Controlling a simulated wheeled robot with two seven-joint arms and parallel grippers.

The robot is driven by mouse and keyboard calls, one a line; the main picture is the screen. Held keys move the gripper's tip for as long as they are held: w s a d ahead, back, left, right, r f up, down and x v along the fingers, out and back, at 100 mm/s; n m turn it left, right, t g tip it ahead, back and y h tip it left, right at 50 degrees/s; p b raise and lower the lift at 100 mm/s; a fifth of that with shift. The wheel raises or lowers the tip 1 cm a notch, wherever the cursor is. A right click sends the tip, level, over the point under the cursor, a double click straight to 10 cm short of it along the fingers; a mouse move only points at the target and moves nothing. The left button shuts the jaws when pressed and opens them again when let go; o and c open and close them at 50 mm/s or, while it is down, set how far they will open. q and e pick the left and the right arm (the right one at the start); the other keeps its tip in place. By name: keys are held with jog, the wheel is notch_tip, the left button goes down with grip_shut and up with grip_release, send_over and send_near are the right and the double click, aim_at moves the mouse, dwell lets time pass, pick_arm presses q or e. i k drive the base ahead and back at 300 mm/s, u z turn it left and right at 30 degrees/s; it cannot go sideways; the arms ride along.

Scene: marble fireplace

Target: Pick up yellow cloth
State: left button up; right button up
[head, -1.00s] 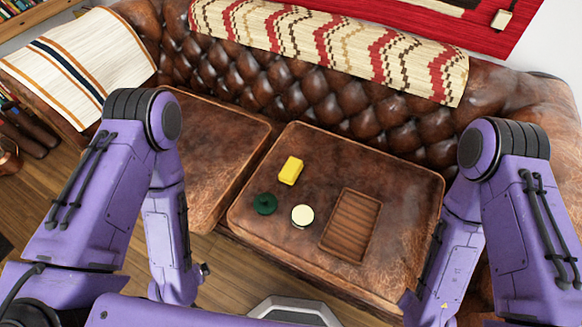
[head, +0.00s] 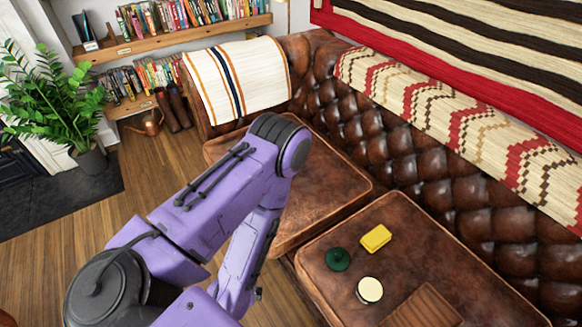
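A small yellow block-shaped thing, which may be the folded yellow cloth (head: 376,238), lies on the right brown leather sofa cushion (head: 462,262). A dark green round thing (head: 338,259) and a round cream-topped tin (head: 370,290) lie on the same cushion, in front of it. My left arm reaches in from the bottom left, and its forearm hangs down left of these things. My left gripper is not visible, being below or behind the arm. My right arm and gripper are out of the picture.
A brown wooden tray (head: 424,306) lies on the cushion at the bottom edge. The tufted sofa back (head: 420,165) rises behind, with a patterned blanket (head: 455,112) on top. Bookshelves (head: 175,40), a potted plant (head: 90,150) and open wooden floor (head: 150,185) are at left.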

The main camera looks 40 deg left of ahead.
aim_at(380, 235)
jog(key=u, duration=0.05)
jog(key=k, duration=0.5)
jog(key=u, duration=1.45)
jog(key=i, duration=1.25)
jog(key=z, duration=3)
